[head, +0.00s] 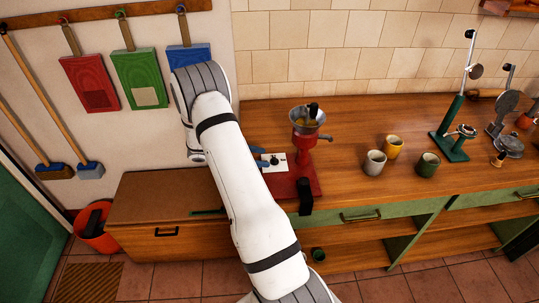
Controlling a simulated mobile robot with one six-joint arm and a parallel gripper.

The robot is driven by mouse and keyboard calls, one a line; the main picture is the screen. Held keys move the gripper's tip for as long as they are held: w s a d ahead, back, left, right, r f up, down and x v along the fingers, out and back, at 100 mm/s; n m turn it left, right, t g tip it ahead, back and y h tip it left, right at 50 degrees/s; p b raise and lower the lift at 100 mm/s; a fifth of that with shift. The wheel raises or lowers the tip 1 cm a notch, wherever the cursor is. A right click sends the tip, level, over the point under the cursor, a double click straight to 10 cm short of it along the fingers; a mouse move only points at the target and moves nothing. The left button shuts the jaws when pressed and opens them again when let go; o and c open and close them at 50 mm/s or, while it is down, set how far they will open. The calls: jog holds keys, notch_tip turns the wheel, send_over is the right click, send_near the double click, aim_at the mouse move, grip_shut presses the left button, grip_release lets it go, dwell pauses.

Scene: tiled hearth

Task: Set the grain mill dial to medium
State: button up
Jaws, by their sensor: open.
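The grain mill (303,140) stands on the wooden counter right of my arm. It has a red body and base, a grey hopper with yellowish grain and a crank. A small white plate with a dark knob, which looks like the dial (274,160), is at the mill's left side. Its markings and setting are too small to read. My gripper (261,157) is mostly hidden behind my arm. Its blue fingertips show apart, just left of the dial. I cannot tell whether they touch it.
Grey, yellow and green cups (375,163) stand right of the mill. A green press-like stand (452,130) is farther right. A wooden chest (150,195) and an orange bucket (97,228) are at left. Boards (90,82) hang on the wall. Counter space between mill and cups is clear.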

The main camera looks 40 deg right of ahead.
aim_at(273, 159)
jog(key=shift+p+x, duration=0.35)
jog(key=shift+x, duration=1.2)
jog(key=shift+c, duration=0.3)
